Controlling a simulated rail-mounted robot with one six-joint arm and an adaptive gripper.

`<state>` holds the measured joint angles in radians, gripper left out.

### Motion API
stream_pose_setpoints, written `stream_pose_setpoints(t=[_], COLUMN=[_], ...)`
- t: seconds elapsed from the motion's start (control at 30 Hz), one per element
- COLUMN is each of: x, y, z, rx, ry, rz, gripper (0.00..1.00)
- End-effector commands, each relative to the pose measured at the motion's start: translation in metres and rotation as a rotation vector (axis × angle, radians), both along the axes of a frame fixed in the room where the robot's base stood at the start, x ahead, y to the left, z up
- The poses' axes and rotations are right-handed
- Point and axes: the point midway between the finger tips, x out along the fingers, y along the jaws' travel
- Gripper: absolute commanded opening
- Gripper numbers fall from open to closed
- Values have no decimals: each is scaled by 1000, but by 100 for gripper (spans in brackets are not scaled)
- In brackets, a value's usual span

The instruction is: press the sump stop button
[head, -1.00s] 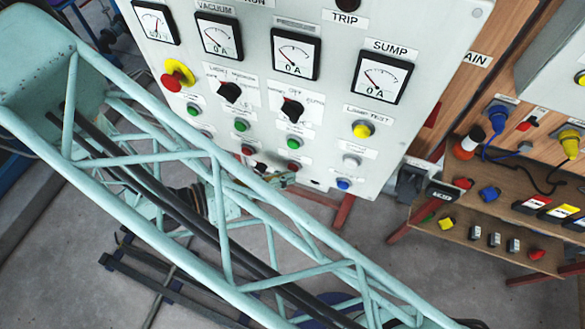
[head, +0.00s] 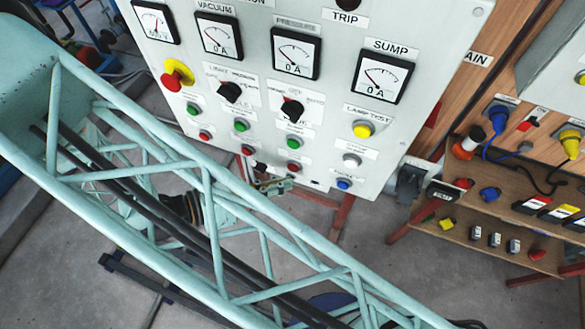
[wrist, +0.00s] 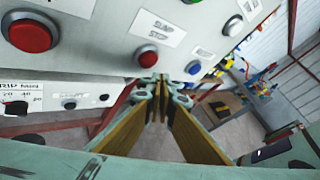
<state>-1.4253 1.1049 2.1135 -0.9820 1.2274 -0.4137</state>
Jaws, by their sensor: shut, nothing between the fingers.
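The sump stop button is a red push button (wrist: 147,57) in a grey ring on the pale panel. In the wrist view a label reading SUMP STOP sits just above it. In the head view it is the rightmost red button (head: 293,169), low on the panel. My gripper (wrist: 158,82) is shut and empty, its fingertips just below the button in the wrist view. I cannot tell whether they touch it. In the head view my gripper (head: 278,186) shows small below the same button, partly hidden behind the pale green arm truss.
A blue button (wrist: 193,68) is close to the right of the fingertips, and another red button (wrist: 30,35) is at the left. A lower grey box (wrist: 70,98) with small knobs stands at the left. A wooden shelf (head: 470,235) with plugs stands at the right.

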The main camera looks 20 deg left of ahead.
Motion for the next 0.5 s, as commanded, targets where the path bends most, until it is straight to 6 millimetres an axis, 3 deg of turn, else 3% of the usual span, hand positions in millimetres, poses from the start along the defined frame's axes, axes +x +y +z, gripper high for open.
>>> stream_pose_setpoints(t=[0.5], x=[-31], y=[0], z=[0], rx=[0], ry=[0], rz=[0], gripper=[0])
